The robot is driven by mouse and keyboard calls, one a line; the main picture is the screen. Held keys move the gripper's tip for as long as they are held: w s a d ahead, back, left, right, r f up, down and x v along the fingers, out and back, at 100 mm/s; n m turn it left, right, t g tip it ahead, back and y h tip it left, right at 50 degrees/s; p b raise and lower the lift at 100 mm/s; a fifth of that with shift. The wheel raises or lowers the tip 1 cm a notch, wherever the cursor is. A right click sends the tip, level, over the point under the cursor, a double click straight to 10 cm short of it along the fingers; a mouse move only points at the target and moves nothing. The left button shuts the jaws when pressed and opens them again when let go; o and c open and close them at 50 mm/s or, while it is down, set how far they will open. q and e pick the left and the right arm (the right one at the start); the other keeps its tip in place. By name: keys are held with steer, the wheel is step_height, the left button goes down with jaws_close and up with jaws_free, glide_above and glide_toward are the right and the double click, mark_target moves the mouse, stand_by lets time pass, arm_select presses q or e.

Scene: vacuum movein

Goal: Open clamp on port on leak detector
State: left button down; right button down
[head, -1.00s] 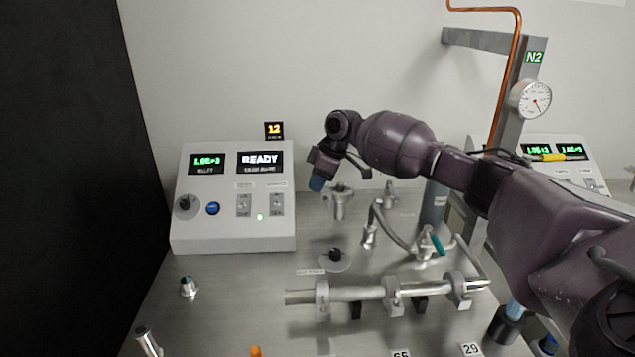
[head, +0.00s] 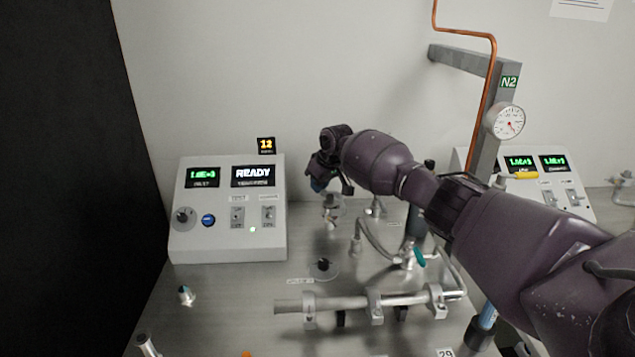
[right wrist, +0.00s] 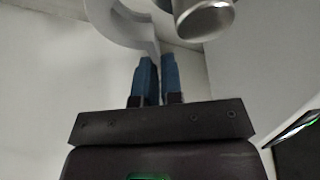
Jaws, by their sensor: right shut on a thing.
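The leak detector (head: 225,235) is the pale sloped console at left, with a READY display. A metal port with its clamp (head: 331,210) stands on the steel bench to the right of the console. My right gripper (head: 318,187) is just above and to the left of this port, its arm reaching in from the right. In the right wrist view its blue fingers (right wrist: 158,75) are close together, shut on the thin end of a curved grey clamp part (right wrist: 125,28). A round metal tube end (right wrist: 206,18) shows beside them. How far the clamp is open is too small to tell. My left gripper is not in view.
A horizontal pipe with several clamps (head: 350,302) lies across the front of the bench. An N2 post with a gauge (head: 508,121) stands at right.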

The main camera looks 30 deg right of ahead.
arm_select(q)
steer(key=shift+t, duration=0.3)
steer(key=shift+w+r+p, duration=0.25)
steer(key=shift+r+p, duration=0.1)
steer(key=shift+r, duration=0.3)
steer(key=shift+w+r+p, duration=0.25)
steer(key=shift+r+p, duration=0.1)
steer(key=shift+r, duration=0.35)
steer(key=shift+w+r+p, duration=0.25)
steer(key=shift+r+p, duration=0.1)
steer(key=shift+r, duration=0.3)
arm_select(e)
steer(key=shift+d+m+h, duration=0.7)
steer(key=shift+d+m, duration=0.5)
steer(key=shift+m, duration=0.4)
steer(key=c, duration=1.3)
jaws_free()
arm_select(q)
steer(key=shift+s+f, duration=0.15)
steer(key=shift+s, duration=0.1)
